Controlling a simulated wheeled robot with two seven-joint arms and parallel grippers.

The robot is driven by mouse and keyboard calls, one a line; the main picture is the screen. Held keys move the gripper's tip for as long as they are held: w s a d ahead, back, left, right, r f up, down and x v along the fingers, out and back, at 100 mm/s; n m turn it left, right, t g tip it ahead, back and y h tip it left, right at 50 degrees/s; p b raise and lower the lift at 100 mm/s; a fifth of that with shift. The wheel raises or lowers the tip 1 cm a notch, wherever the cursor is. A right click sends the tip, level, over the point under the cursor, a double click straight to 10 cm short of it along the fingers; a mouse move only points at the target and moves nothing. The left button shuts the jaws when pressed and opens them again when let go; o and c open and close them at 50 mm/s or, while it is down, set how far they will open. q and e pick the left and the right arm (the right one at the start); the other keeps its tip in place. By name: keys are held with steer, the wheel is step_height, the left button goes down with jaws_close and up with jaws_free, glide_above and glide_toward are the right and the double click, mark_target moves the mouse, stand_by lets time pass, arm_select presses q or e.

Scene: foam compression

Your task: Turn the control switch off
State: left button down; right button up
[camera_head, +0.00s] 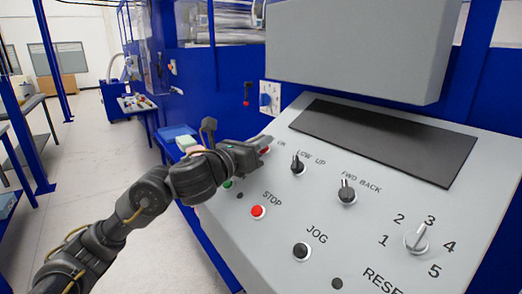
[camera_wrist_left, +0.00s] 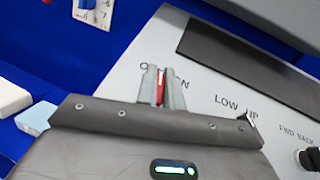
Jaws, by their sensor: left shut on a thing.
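The control switch is a small red knob at the upper left of the grey sloped panel, beside the label ON. In the left wrist view its red part (camera_wrist_left: 160,88) shows as a thin upright strip between my fingers. My left gripper (camera_head: 264,144) reaches in from the left and is shut on this switch. In the left wrist view the two grey fingers of the gripper (camera_wrist_left: 161,92) press on both sides of it. The fingers hide most of the switch and part of the label to its left. My right gripper is not in view.
The panel (camera_head: 320,235) also carries a LOW UP knob (camera_head: 298,165), a FWD BACK knob (camera_head: 347,191), a red STOP button (camera_head: 258,212), a black JOG button (camera_head: 301,251) and a numbered dial (camera_head: 416,238). A grey box (camera_head: 360,50) overhangs the panel's back.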

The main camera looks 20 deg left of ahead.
arm_select(q)
steer(key=shift+d+f+n+t+y, duration=0.1)
steer(key=shift+f+n+t+y, duration=0.1)
steer(key=shift+n+y, duration=0.35)
steer(key=shift+d+f+n+t+y, duration=0.1)
steer(key=shift+f+n+y, duration=0.1)
steer(key=shift+n+y, duration=1.35)
steer(key=shift+y, duration=0.2)
steer(key=shift+f+n+y, duration=0.15)
steer(key=shift+n+y, duration=0.95)
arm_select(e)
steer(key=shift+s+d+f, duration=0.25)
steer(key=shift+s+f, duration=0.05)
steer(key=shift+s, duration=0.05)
arm_select(q)
steer(key=shift+a, duration=0.1)
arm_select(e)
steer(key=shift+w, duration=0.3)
arm_select(q)
steer(key=c, duration=1.6)
jaws_free()
steer(key=shift+y, duration=0.3)
steer(key=shift+o, duration=0.4)
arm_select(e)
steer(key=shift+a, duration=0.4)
arm_select(q)
steer(key=shift+a, duration=0.1)
